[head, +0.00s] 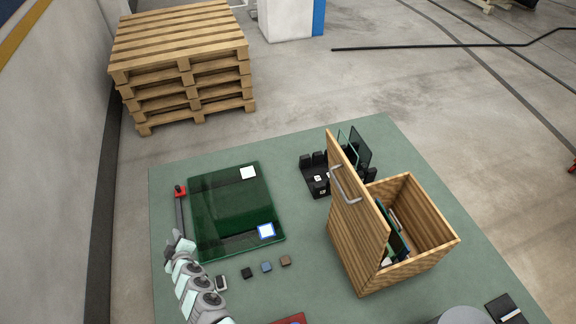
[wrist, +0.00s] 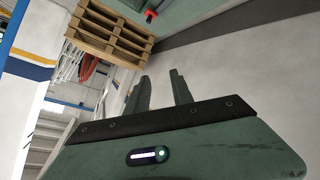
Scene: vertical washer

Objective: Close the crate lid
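The wooden crate (head: 432,254) stands at the right of the green table, open at the top. Its lid (head: 355,225) stands upright along the crate's left side, with a metal handle (head: 345,186) on its outer face. Dark and green boards stand inside the crate, partly hidden by the lid. My gripper (wrist: 159,80) shows in the wrist view with its two fingers apart and nothing between them. In the head view my arm is at the table's lower left, well away from the crate. The crate is not in the wrist view.
A dark green glassy panel (head: 233,207) lies left of the crate. A black rack (head: 317,180) holding upright plates stands behind the lid. Several small blocks (head: 266,267) lie between my arm and the crate. Stacked pallets (head: 187,60) stand beyond the table.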

